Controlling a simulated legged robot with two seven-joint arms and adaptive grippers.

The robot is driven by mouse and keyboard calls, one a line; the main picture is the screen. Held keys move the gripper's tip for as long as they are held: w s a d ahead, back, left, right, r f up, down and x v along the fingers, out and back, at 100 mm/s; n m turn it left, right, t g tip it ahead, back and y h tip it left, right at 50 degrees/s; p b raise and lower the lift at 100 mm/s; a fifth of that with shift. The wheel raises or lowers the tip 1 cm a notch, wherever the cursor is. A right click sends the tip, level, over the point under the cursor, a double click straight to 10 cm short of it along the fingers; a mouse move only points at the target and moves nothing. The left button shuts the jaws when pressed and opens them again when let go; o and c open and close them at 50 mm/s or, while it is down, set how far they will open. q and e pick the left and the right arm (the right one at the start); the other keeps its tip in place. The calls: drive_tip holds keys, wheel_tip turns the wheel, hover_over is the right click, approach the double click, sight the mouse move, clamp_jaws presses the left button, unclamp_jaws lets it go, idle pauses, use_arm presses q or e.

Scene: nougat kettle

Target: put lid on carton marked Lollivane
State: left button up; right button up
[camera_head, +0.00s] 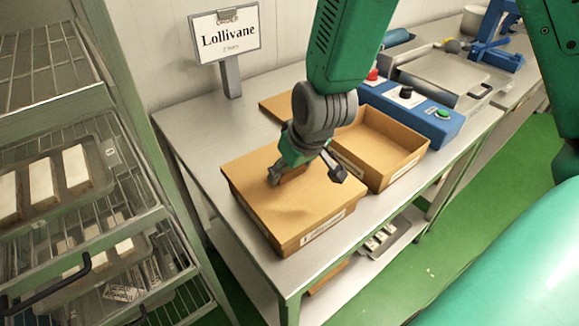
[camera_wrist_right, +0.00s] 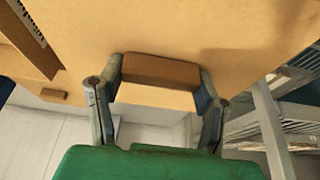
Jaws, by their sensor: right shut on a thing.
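The carton marked Lollivane (camera_head: 310,243) stands at the near end of the steel table, its name label on the front side. A flat brown lid (camera_head: 262,193) covers its top, edges roughly lined up; I cannot tell whether it is fully seated. My right gripper (camera_head: 305,174) reaches down from above and is shut on the lid's handle. In the right wrist view the fingers (camera_wrist_right: 160,72) clasp the brown handle (camera_wrist_right: 160,69) from both sides against the lid (camera_wrist_right: 240,35). My left gripper is not in view.
A second, open carton (camera_head: 405,166) stands close beside on the right. A flat brown piece (camera_head: 277,104) lies behind. A sign (camera_head: 228,36) reads Lollivane. A blue button box (camera_head: 425,122) is farther right. A wire rack (camera_head: 130,190) with trays stands left.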

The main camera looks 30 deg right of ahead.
drive_tip(key=shift+f, duration=0.15)
drive_tip(key=o, duration=1.6)
wheel_tip(320, 180, up, 8)
drive_tip(key=p, duration=0.8)
idle(0.4)
